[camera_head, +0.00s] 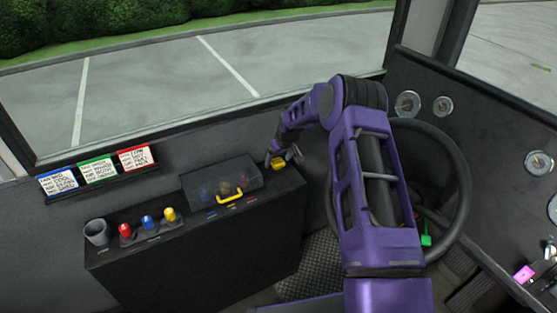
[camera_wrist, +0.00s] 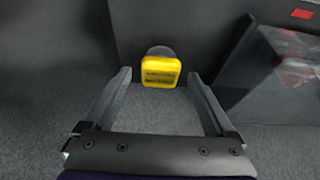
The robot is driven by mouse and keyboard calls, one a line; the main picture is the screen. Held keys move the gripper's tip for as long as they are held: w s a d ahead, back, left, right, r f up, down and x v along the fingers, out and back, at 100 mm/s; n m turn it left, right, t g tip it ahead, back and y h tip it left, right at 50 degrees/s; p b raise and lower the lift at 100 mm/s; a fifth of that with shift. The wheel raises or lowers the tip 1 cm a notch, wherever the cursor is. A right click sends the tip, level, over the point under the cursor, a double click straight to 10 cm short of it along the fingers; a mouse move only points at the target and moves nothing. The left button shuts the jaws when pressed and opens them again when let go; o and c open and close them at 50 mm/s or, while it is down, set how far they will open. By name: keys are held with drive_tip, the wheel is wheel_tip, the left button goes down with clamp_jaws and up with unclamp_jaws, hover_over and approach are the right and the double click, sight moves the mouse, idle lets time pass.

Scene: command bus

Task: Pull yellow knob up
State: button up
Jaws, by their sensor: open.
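A yellow knob (camera_wrist: 160,72) with a flat square face and dark markings shows in the wrist view, just ahead of my fingertips and between their lines. In the head view the yellow knob (camera_head: 277,162) is at the right end of the black console, beside my gripper. My gripper (camera_head: 284,155) is open and empty; in the wrist view its two fingers (camera_wrist: 158,78) stand apart on either side of the knob. I cannot tell if a finger touches it. My purple arm hides part of the steering wheel.
A clear-lidded box (camera_head: 222,182) with a yellow handle sits left of the knob on the console (camera_head: 200,255). Red, blue and yellow levers (camera_head: 147,223) and a grey cup (camera_head: 96,232) stand further left. The steering wheel (camera_head: 462,190) is at right.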

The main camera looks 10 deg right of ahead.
clamp_jaws()
idle(0.3)
drive_tip(key=shift+r, duration=1.1)
unclamp_jaws()
drive_tip(key=shift+r, duration=0.1)
drive_tip(key=p+v, duration=0.1)
drive_tip(key=v, duration=1.6)
drive_tip(key=shift+s, duration=0.15)
